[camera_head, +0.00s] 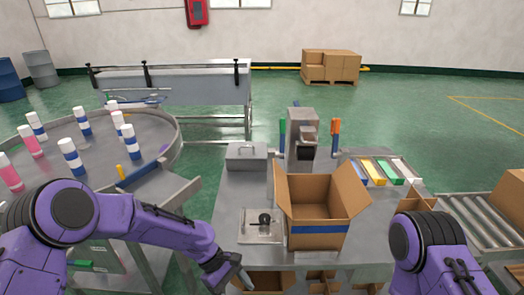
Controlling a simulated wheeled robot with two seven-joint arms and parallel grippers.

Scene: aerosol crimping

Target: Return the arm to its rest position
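My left arm (155,222) comes in from the lower left and reaches toward the front edge of the work table. My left gripper (246,284) points down near that edge, left of the open cardboard box. It is small and partly cut off, so I cannot see whether its fingers are apart; no held object shows. My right arm (432,250) is folded at the lower right, with its gripper out of the picture.
An open cardboard box (318,208) with a blue band stands on the metal table (228,205) before a crimping machine (302,140). A round table (100,170) with several cans is left. A roller conveyor (478,222) is right. Boxes sit below the table.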

